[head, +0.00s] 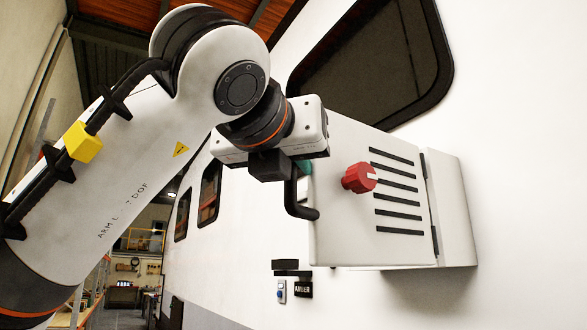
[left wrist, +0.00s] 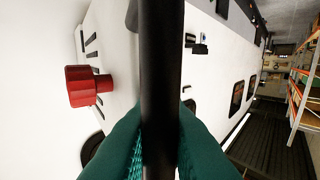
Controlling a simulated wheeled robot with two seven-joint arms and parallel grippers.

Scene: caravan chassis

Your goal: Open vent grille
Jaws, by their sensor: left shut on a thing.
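The vent grille (head: 405,200) is a white panel with several black slots, on a white box on the caravan wall. Black hinges show along its right edge in the head view. I cannot tell whether the panel stands ajar. A red knob (head: 359,178) sits on its face; it also shows in the left wrist view (left wrist: 88,86). A black bar handle (head: 291,198) is at the panel's left edge. My left gripper (head: 301,168) is shut on this handle near its upper end. In the left wrist view, its teal fingers (left wrist: 160,145) lie either side of the handle (left wrist: 160,60).
The white caravan wall (head: 520,130) runs behind the box, with a dark window (head: 375,65) above it. A socket (head: 281,291) and a small dark label plate (head: 303,289) are lower on the wall. Shelving (left wrist: 306,90) stands across an open aisle.

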